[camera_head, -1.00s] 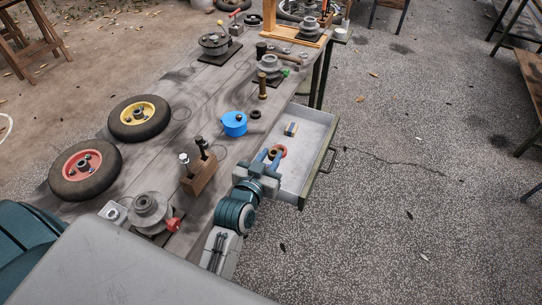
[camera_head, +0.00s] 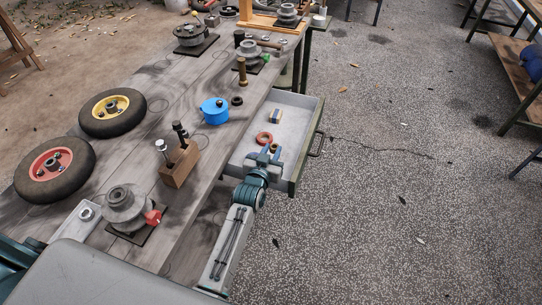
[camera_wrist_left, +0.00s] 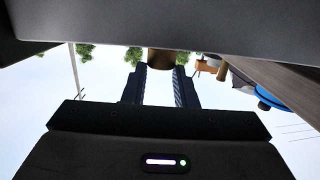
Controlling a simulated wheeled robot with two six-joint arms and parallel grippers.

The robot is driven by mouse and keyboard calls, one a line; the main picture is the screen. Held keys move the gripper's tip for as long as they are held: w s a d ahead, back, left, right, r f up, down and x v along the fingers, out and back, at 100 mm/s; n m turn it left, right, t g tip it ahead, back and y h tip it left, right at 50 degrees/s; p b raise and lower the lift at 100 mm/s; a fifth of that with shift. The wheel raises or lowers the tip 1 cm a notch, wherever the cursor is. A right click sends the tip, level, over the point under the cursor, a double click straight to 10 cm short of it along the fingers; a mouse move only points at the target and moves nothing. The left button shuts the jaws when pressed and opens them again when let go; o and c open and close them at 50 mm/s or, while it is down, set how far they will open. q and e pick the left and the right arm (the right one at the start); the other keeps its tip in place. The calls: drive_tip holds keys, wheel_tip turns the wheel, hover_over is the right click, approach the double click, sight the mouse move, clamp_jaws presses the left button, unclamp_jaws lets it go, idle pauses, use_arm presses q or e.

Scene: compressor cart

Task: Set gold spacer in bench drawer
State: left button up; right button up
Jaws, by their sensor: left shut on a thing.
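My left gripper (camera_head: 270,152) is over the near part of the open bench drawer (camera_head: 249,155). It is shut on the gold spacer (camera_head: 274,148), a small brass-brown piece that shows between the fingertips. In the left wrist view the spacer (camera_wrist_left: 160,59) also sits between the two dark fingers of the left gripper (camera_wrist_left: 160,80). The gap between the spacer and the drawer floor is hard to judge. The drawer has a pale grey inside and a green front with a handle. My right gripper is not in view.
The bench top holds a blue pot (camera_head: 214,112), a brass post (camera_head: 242,72), a wooden block with bolts (camera_head: 180,165) and two wheels. Drawer floor between is bare.

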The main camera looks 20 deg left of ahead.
use_arm(q)
drive_tip(key=shift+f, duration=1.3)
drive_tip(key=shift+f, duration=0.15)
drive_tip(key=shift+f, duration=0.1)
drive_tip(key=shift+f, duration=0.35)
drive_tip(key=o, duration=1)
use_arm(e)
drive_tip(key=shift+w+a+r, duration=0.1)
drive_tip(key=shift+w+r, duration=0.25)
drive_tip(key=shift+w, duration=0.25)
